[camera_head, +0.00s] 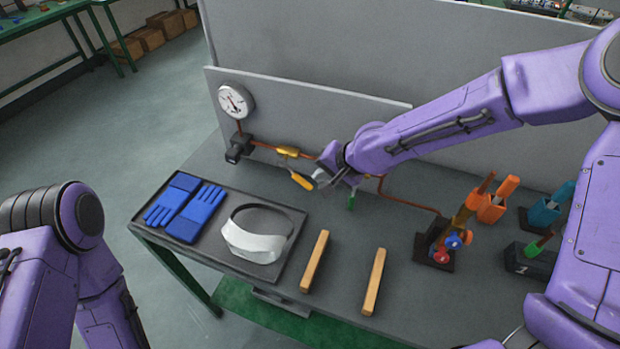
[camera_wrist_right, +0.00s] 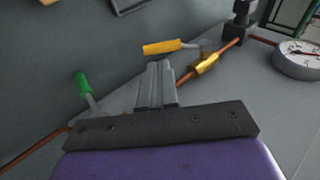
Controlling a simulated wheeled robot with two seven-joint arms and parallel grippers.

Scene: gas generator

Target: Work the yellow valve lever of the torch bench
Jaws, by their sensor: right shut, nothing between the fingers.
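The yellow valve lever (camera_head: 302,181) sticks out toward the front from a brass valve (camera_head: 288,152) on the copper pipe at the back of the bench. In the right wrist view the yellow lever (camera_wrist_right: 162,47) lies just beyond my fingertips, with the brass valve (camera_wrist_right: 207,64) to its right. My right gripper (camera_head: 318,182) is at the lever's right side in the head view. Its fingers (camera_wrist_right: 156,70) are together and hold nothing. I cannot tell whether they touch the lever. My left arm shows at the lower left, its gripper out of view.
A green lever (camera_head: 351,201) is right of the gripper, also in the wrist view (camera_wrist_right: 83,84). A pressure gauge (camera_head: 236,101) is at the back left. Blue gloves (camera_head: 192,213) and a white visor (camera_head: 257,240) lie on a tray. Two wooden bars (camera_head: 315,262) lie in front. Torches stand right.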

